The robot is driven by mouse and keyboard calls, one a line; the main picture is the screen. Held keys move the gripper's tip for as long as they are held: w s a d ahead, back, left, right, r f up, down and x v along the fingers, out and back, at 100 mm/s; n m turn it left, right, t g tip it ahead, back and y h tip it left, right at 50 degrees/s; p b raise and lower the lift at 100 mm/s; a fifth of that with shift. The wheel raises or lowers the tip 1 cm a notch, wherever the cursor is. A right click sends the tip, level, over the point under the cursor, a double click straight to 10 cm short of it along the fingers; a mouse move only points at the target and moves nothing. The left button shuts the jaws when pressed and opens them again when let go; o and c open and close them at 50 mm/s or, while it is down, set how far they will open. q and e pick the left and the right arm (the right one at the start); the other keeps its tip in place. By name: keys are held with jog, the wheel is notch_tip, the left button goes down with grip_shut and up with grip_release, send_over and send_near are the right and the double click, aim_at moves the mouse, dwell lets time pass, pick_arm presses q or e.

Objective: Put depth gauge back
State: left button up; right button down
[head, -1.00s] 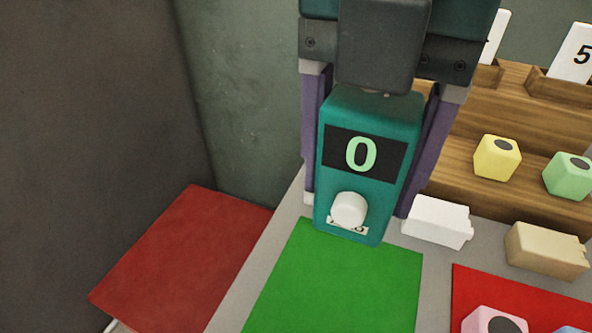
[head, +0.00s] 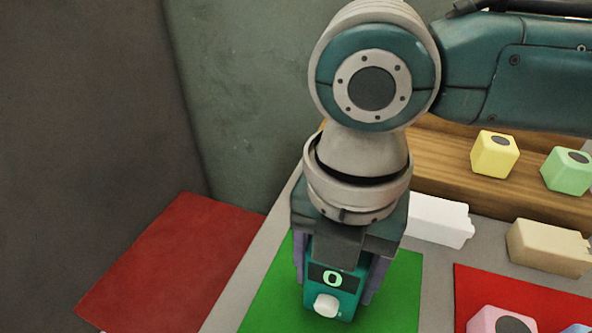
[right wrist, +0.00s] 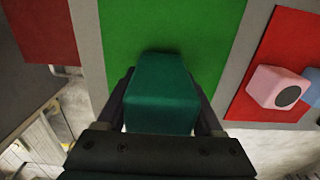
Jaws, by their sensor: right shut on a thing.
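The depth gauge (head: 335,284) is a teal block with a dark display reading 0 and a white knob on its front. My right gripper (head: 337,275) is shut on it, one finger on each side. In the head view the gauge is over the green mat (head: 399,288). The right wrist view shows the teal gauge (right wrist: 163,95) between the fingers, with the green mat (right wrist: 175,28) beyond it. I cannot tell whether its underside touches the mat. My left gripper is not in view.
A red mat (head: 170,255) lies to the left. At right are a white block (head: 437,220), a tan block (head: 547,248) and a red mat (head: 470,287) with a pink block (head: 500,320). Yellow (head: 494,155) and green (head: 567,171) blocks stand on a wooden shelf.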

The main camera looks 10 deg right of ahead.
jog(key=shift+f, duration=0.1)
jog(key=shift+c, duration=0.2)
grip_release()
notch_tip(320, 180, up, 11)
jog(key=shift+r+p, duration=0.1)
jog(key=shift+p, duration=0.7)
jog(key=shift+r, duration=0.6)
